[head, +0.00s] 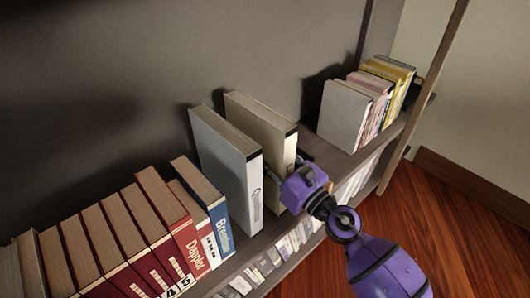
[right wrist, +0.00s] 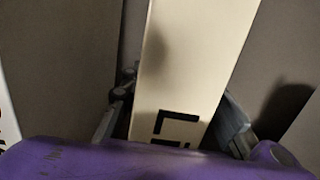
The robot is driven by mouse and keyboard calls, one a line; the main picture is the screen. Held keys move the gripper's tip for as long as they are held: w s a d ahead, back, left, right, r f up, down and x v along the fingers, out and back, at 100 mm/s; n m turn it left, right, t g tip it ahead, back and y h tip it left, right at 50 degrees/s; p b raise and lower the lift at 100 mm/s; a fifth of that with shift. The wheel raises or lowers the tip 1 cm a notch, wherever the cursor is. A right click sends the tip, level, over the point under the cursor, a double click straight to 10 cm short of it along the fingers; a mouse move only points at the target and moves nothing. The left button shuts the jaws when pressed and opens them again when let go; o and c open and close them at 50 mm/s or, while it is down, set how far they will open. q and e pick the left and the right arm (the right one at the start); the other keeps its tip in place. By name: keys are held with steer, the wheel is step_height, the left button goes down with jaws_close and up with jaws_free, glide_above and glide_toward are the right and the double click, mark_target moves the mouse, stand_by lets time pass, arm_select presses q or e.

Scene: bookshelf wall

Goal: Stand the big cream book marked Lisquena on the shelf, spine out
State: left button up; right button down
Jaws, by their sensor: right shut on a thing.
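The big cream book (head: 268,131) stands nearly upright on the shelf (head: 328,157) in the head view, just right of a large grey book. Its spine faces out toward my right arm. My right gripper (head: 287,179) is shut on the cream book from the front, low on its spine. In the right wrist view the cream spine (right wrist: 195,60) fills the middle, with part of a dark letter mark near its bottom, between the two fingers (right wrist: 178,115). The rest of the title is hidden by the gripper. My left gripper is not in view.
A grey book (head: 232,165) stands close on the left. Further left are a blue book (head: 207,205) and a row of red volumes (head: 160,225). A group of pale and yellow books (head: 368,105) stands at right, with free shelf between. A lower shelf holds more items.

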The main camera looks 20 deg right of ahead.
steer(key=c, duration=1.3)
jaws_free()
steer(key=shift+r, duration=0.25)
steer(key=shift+o, duration=0.2)
steer(key=shift+f, duration=0.5)
steer(key=v, duration=1.2)
steer(key=shift+r, duration=0.3)
